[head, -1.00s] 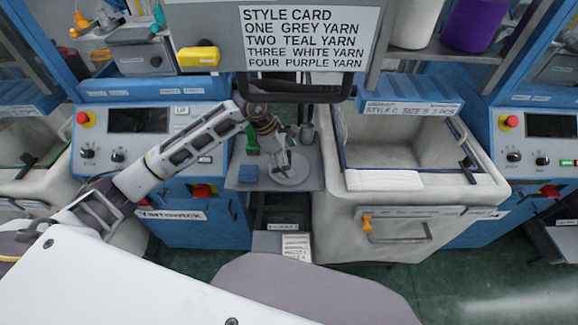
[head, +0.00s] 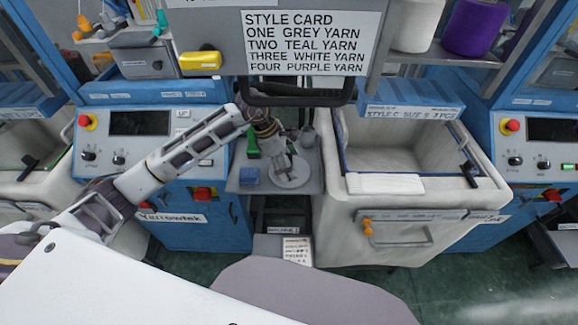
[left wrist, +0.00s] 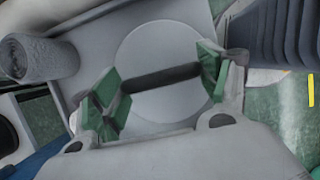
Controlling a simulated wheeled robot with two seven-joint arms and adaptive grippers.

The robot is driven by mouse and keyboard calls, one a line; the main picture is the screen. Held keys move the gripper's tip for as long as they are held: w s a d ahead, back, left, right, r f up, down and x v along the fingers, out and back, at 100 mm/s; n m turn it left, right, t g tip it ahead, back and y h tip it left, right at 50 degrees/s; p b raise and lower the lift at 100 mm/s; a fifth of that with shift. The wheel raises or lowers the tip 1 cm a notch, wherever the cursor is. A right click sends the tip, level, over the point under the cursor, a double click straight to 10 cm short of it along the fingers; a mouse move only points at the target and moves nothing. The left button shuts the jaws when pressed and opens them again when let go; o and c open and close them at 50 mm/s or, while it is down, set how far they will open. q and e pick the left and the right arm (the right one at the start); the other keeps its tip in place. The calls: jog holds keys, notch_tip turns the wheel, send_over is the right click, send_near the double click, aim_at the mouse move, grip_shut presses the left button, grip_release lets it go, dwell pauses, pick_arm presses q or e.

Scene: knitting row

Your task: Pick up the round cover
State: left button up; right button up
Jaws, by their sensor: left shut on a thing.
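The round cover (head: 294,181) is a pale grey disc on the small grey shelf between the two machine cabinets in the head view. In the left wrist view the cover (left wrist: 158,47) has a dark bar handle (left wrist: 160,77) across its middle. My left gripper (head: 284,164) is over the cover, pointing down. In the left wrist view, the green-padded fingers of my left gripper (left wrist: 162,82) are shut on the two ends of the handle. I cannot tell whether the cover touches the shelf. The gripper hides part of the disc. My right gripper is not in view.
A large pale bin (head: 400,190) is close on the right. A black bar (head: 298,99) hangs above.

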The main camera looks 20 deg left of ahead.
pick_arm(q)
jog(key=shift+r, duration=0.15)
jog(key=shift+w+r, duration=0.1)
jog(key=shift+r, duration=0.7)
notch_tip(320, 180, up, 6)
jog(key=shift+r+b, duration=0.1)
jog(key=shift+b, duration=0.4)
jog(key=shift+r, duration=1)
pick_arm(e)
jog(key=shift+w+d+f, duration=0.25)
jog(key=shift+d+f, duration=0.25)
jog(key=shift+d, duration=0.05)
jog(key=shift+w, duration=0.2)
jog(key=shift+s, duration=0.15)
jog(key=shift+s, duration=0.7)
